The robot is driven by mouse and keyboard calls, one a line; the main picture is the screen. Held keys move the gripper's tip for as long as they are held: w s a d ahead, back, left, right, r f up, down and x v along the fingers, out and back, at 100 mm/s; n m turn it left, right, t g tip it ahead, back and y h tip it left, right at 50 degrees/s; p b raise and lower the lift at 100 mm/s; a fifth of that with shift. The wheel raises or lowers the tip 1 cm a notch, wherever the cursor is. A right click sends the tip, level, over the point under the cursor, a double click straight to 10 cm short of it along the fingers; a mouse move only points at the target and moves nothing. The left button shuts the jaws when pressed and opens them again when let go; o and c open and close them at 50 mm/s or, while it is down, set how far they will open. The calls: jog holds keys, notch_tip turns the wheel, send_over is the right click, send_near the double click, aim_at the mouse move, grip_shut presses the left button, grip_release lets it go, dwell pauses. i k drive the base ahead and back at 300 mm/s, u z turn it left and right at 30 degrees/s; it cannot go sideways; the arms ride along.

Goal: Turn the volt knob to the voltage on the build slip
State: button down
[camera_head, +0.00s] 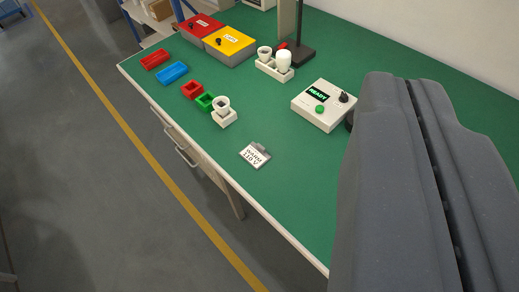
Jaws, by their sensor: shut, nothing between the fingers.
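The build slip (254,156) lies on the green bench near its front edge, held in a grey clip; it reads "WARM 110 V". A pale tester box (312,115) stands to its right with a lit display (318,94) reading "READY". The black volt knob (344,98) is on its top right, and a green button (320,109) is in front. The knob's pointer and scale are too small to read. My gripper (408,90) is shut and empty, large in the right of the view, right of the tester. It hides the bench behind it.
A white holder (273,71) with bulb parts stands behind the tester, beside a black stand (301,54). Red (200,27) and yellow (229,46) boxes are at the back. Bench between slip and tester is clear.

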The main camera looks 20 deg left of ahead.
aim_at(343, 98)
jog(key=k, duration=0.6)
jog(key=u, duration=0.45)
jog(key=i, duration=1.7)
jog(key=z, duration=0.3)
